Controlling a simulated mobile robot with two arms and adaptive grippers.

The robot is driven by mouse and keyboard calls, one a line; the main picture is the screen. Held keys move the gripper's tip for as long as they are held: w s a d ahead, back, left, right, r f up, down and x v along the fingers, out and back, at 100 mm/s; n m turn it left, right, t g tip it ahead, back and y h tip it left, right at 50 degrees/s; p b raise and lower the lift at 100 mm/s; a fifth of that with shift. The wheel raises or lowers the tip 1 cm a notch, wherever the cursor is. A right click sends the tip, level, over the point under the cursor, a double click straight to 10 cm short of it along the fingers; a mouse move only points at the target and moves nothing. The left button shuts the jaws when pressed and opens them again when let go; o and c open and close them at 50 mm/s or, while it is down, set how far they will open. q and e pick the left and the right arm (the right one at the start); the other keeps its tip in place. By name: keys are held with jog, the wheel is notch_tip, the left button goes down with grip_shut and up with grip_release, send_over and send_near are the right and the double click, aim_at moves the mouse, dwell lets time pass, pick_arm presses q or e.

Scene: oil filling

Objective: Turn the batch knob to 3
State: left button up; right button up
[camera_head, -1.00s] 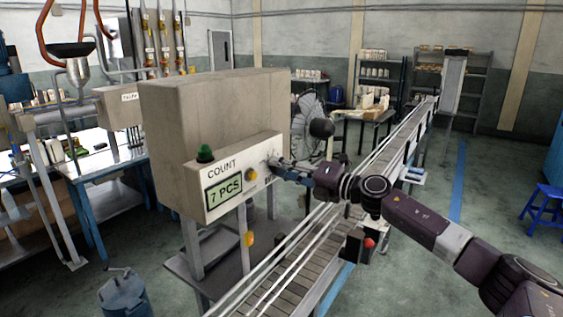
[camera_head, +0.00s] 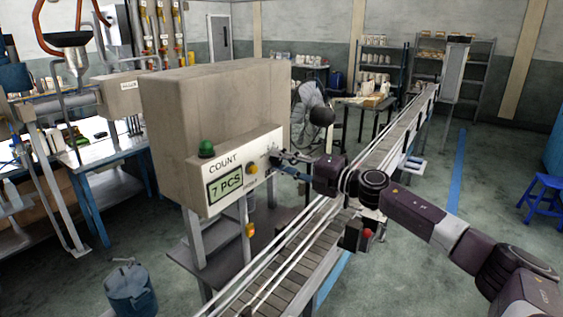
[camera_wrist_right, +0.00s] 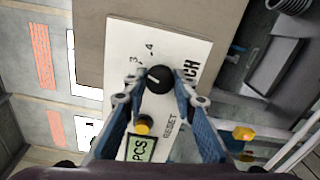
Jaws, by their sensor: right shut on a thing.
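The batch knob (camera_wrist_right: 160,80) is black with a short white mark. It sits on the white panel (camera_wrist_right: 193,50) of the counting machine, with the numbers 3 and 4 printed beside it. The white mark points roughly toward the 3 side; its exact setting is hard to tell. My right gripper (camera_wrist_right: 160,90) is shut on the knob, one finger on each side. In the head view, my right gripper (camera_head: 281,165) reaches the panel's right end and the knob is mostly hidden. My left gripper is not in view.
A green display (camera_head: 225,187) reads 7 PCS, with a yellow reset button (camera_head: 253,168) beside it and a green lamp (camera_head: 206,149) above. A conveyor (camera_head: 320,238) runs below my right arm. A blue stool (camera_head: 543,197) stands at the far right.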

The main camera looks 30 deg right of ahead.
aim_at(280, 162)
jog(key=shift+d, duration=0.1)
jog(key=o, duration=1.2)
jog(key=shift+c, duration=0.2)
jog(key=shift+s, duration=0.15)
jog(key=shift+v, duration=1.7)
jog(key=v, duration=0.8)
jog(key=shift+s+d, duration=0.1)
jog(key=shift+s, duration=0.05)
